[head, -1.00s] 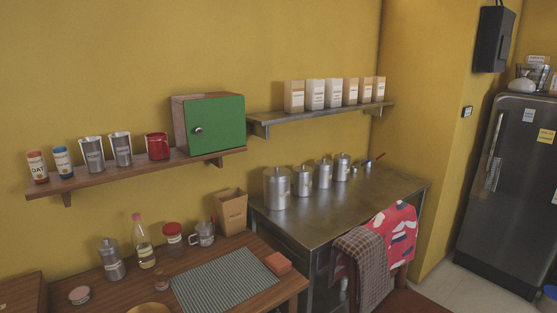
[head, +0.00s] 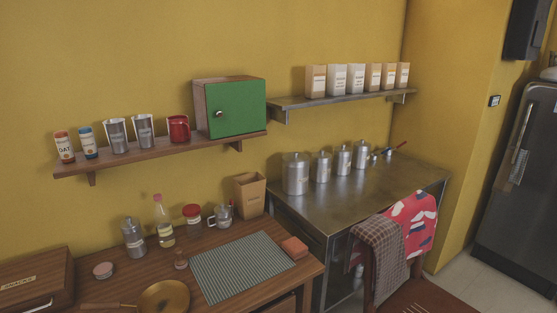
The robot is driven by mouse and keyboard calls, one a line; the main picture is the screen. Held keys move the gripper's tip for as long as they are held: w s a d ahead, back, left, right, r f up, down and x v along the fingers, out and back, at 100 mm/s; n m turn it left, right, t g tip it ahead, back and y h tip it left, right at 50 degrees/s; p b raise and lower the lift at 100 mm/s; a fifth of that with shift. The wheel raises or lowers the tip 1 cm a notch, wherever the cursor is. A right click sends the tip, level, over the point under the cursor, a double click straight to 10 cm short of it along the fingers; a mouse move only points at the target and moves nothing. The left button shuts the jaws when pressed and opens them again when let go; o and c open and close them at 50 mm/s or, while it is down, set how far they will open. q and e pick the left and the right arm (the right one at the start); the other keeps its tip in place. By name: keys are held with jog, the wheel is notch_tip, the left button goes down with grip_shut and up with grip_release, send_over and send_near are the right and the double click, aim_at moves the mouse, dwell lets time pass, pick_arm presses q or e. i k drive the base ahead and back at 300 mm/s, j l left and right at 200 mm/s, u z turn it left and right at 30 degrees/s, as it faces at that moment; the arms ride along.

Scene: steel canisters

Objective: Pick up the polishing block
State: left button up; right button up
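A small orange-red block (head: 294,246), which looks like the polishing block, lies at the right end of the wooden counter (head: 222,236). It sits at the right edge of a grey-green striped mat (head: 243,267); I cannot tell whether it rests partly on the mat. Nothing covers it from above. Neither of my grippers is in the head view.
A steel table (head: 360,186) with several canisters (head: 295,174) stands to the right. A chair draped with cloths (head: 412,222) is at front right.

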aim_at(181, 263)
jog(key=i+j+u, duration=0.1)
jog(key=u, duration=0.3)
jog(key=i+j+u, duration=0.1)
jog(key=u, duration=0.3)
jog(key=i+j+u, duration=0.1)
jog(key=u, duration=0.25)
jog(key=i+j, duration=0.05)
jog(key=j, duration=0.05)
